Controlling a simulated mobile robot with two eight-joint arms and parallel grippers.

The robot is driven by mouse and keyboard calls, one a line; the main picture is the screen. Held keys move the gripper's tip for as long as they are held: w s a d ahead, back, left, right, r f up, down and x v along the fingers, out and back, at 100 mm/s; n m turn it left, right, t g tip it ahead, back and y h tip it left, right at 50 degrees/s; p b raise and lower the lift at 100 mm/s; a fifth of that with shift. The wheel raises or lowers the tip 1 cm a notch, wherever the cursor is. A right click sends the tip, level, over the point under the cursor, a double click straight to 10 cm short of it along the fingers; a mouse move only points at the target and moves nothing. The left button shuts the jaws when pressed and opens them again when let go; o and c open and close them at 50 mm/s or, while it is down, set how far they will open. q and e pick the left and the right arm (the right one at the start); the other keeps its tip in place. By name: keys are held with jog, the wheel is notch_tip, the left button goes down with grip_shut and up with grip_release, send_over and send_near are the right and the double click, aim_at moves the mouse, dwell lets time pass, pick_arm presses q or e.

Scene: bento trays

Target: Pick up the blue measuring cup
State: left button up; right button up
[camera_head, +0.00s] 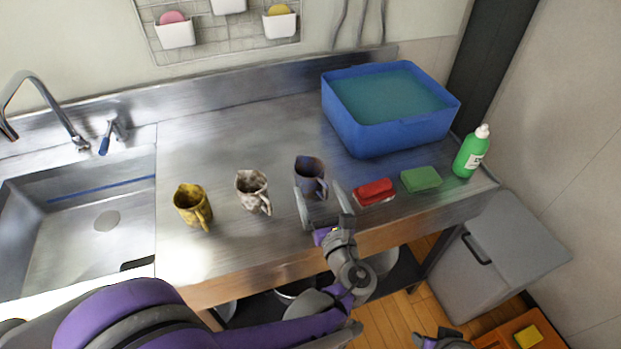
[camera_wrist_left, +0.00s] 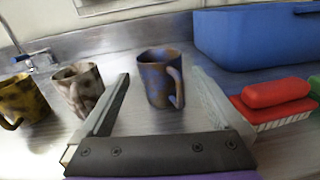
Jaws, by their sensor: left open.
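The blue measuring cup (camera_head: 309,170), mottled blue and brown with its handle toward the right, stands upright on the steel counter. My left gripper (camera_head: 317,187) is open and empty, just in front of the cup, with its fingers pointing toward it. In the left wrist view the cup (camera_wrist_left: 155,82) shows between and beyond the two open fingers (camera_wrist_left: 160,78). I cannot tell whether either finger touches it. Part of what looks like my right gripper (camera_head: 436,340) shows at the bottom edge, too cut off to read.
A white-brown spotted cup (camera_head: 250,186) and a yellow cup (camera_head: 190,205) stand to the left. A red brush (camera_head: 375,190), green sponge (camera_head: 421,179) and green bottle (camera_head: 470,155) are to the right. A blue water-filled tub (camera_head: 375,135) stands behind. The sink (camera_head: 80,235) is far left.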

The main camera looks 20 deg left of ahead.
aim_at(313, 182)
pick_arm(q)
jog(key=x, duration=0.7)
jog(key=shift+w+a+f, duration=0.2)
jog(key=shift+a+f, duration=0.05)
jog(key=shift+f, duration=0.15)
jog(key=c, duration=1.1)
